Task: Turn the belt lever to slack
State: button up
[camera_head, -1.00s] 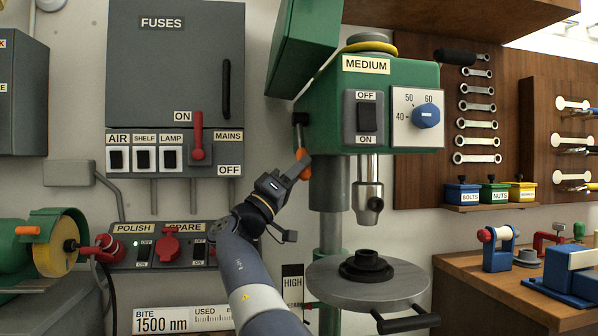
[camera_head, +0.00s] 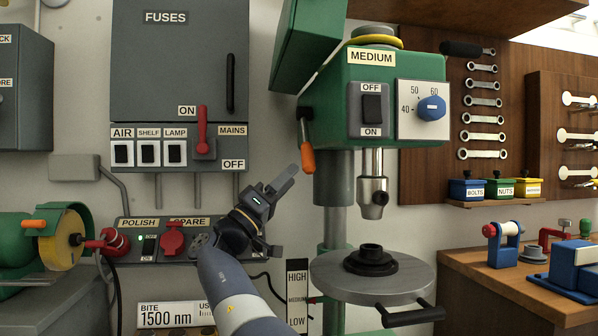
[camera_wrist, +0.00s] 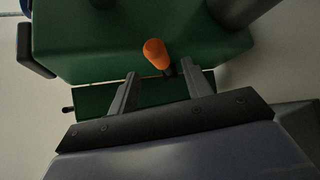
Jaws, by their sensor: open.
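The belt lever (camera_head: 307,157) has an orange grip on a dark arm. It hangs down, slightly tilted, from the left side of the green drill press head (camera_head: 343,92). In the wrist view its orange end (camera_wrist: 157,53) shows just past the fingertips, a little left of the middle of the gap. My gripper (camera_head: 284,183) is left of and below the lever in the head view, apart from it. In the wrist view my gripper (camera_wrist: 162,84) is open, with nothing between its fingers.
The drill chuck (camera_head: 372,190) and round table (camera_head: 375,284) are to the right. The fuse box (camera_head: 180,80) with its red mains handle is on the left wall. A green belt cover (camera_head: 308,45) juts out above the lever. Wall space beside the lever is clear.

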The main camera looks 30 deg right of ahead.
aim_at(303, 164)
jog(key=v, duration=0.5)
jog(key=x, duration=1)
jog(key=shift+d+r+p, duration=0.15)
jog(key=shift+r+p, duration=0.05)
jog(key=shift+p, duration=0.2)
jog(key=shift+d+r, duration=0.2)
jog(key=shift+r, duration=0.05)
jog(key=shift+s+a+n, duration=0.15)
jog(key=shift+s+n, duration=0.05)
jog(key=shift+n, duration=0.2)
jog(key=shift+t, duration=0.4)
jog(key=shift+w+f, duration=0.1)
jog(key=shift+f, duration=0.05)
